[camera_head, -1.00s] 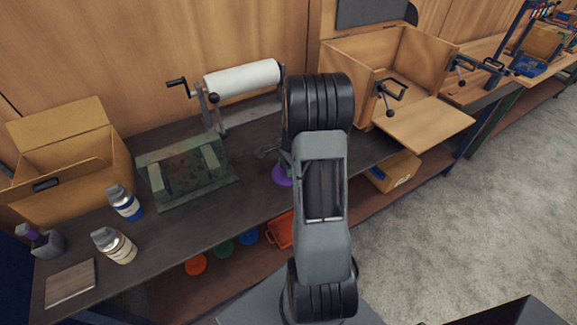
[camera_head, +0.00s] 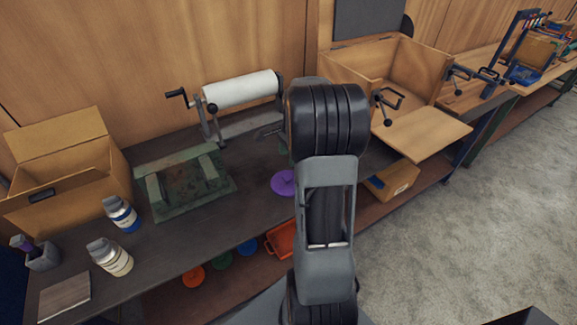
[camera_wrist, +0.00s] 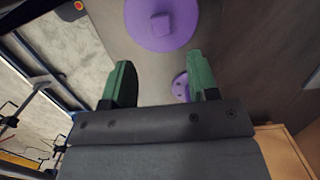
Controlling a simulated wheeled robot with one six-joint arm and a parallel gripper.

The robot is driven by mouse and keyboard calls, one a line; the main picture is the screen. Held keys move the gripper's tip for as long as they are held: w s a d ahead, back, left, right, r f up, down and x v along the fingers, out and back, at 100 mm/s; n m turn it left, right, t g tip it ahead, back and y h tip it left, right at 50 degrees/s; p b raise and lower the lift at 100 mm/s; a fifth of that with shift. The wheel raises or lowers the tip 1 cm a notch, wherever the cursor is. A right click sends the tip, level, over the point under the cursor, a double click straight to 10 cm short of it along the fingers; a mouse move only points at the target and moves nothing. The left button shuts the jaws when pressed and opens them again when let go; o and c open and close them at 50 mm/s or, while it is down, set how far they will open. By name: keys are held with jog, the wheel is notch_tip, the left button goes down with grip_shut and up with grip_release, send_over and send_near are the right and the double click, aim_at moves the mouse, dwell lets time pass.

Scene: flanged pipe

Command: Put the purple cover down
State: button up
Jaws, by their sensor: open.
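The purple cover (camera_head: 284,182) is a round disc lying on the dark bench top, just left of my arm in the head view. In the head view my arm hides most of the gripper.
A green metal block (camera_head: 184,180), a white roll on a stand (camera_head: 241,89), a cardboard box (camera_head: 62,165) and two bottles (camera_head: 110,256) stand on the bench. A wooden box (camera_head: 375,70) is at the right. Bare bench lies left of the cover.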

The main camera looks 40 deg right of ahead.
jog(key=s+a+r+n+t+h, duration=0.1)
jog(key=s+a+r+n, duration=0.2)
jog(key=a+r+n, duration=0.65)
jog(key=s+a+n+t, duration=0.3)
jog(key=s+a+n, duration=0.6)
jog(key=a, duration=0.3)
jog(key=shift+a+f+n, duration=0.4)
jog(key=shift+n, duration=0.25)
